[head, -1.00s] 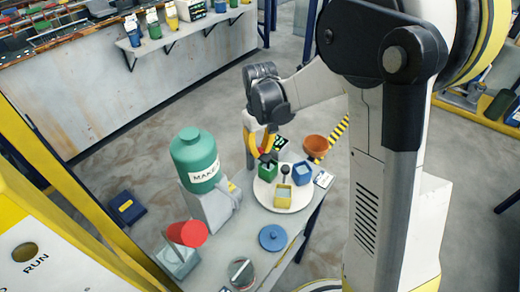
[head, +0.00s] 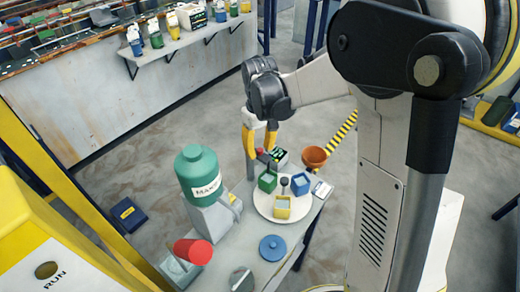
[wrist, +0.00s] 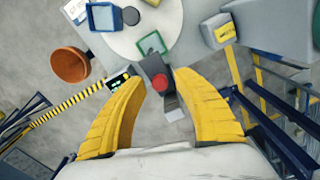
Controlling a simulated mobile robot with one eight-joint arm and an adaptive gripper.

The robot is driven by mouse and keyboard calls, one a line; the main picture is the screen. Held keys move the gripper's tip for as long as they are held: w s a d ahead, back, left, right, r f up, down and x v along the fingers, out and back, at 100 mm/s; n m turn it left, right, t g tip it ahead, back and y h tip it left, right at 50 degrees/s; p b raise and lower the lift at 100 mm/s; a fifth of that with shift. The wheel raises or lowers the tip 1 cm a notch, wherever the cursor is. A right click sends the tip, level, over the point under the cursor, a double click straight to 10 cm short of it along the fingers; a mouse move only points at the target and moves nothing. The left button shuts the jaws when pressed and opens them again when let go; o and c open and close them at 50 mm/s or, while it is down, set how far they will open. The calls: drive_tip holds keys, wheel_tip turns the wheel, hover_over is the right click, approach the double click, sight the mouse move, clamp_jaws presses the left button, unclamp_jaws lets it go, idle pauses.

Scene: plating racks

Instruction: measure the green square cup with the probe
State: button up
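The green square cup (head: 267,182) stands on the round white plate (head: 262,206), at its far left; the cup also shows in the wrist view (wrist: 151,43). A red-topped dark piece, apparently the probe (head: 262,155), is just behind the cup in the head view. In the wrist view its red top (wrist: 159,82) lies between my fingers, apart from both. Its lower end and support are partly hidden. My gripper (head: 260,146) has its yellow fingers spread wide, open and empty, in the wrist view too (wrist: 155,80). A meter with a small green display (head: 280,155) is beside it.
A blue cup (head: 300,184), a yellow cup (head: 282,207) and a black ball-topped piece (head: 284,182) share the plate. An orange bowl (head: 314,157) is beyond. A green-topped machine (head: 198,175) stands left, with a blue disc (head: 272,247) in front.

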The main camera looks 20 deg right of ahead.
drive_tip(key=shift+r, duration=0.15)
wheel_tip(320, 180, up, 12)
idle(0.6)
